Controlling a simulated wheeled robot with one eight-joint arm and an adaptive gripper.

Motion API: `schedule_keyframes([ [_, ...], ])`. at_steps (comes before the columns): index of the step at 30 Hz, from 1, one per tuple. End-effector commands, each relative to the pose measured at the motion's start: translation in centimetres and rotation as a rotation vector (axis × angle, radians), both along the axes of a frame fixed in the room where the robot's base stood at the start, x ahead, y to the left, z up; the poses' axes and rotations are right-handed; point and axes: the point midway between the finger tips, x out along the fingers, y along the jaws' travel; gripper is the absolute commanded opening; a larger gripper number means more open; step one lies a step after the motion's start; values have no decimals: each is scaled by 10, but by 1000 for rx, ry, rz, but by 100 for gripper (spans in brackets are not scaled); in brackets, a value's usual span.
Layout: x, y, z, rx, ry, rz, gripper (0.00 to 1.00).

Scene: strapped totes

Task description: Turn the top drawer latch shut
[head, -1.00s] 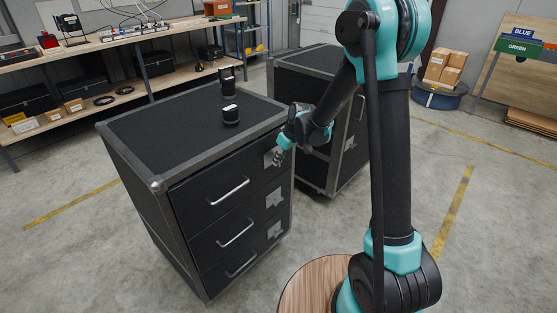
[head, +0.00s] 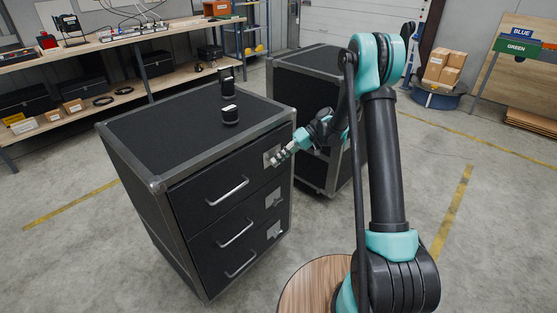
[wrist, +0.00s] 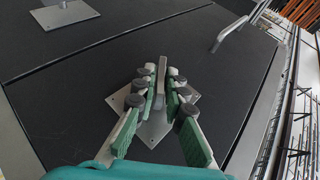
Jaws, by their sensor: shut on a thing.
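The black cabinet (head: 190,140) has three drawers, each with a bar handle and a latch on a pale metal plate at its right side. The top drawer latch plate (head: 267,158) is partly covered by my gripper (head: 277,157) in the head view. In the wrist view, my gripper (wrist: 160,90) has its padded fingers on both sides of the flat latch lever (wrist: 161,80), shut on it. The plate (wrist: 155,127) shows behind the fingers as a tilted square. The lever looks roughly upright in the wrist picture. The top drawer handle (wrist: 230,33) is at upper right.
The middle (head: 273,197) and bottom (head: 274,230) latch plates sit below. Two black items (head: 229,100) stand on the cabinet top. A second dark cabinet (head: 300,85) stands close behind my gripper. The floor in front is clear.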

Motion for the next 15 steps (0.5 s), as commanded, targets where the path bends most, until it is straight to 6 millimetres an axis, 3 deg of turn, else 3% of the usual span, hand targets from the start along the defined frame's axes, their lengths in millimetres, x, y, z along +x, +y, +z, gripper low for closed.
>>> schedule_keyframes([
  [15,1,-1,-4,253,325,-1,0],
])
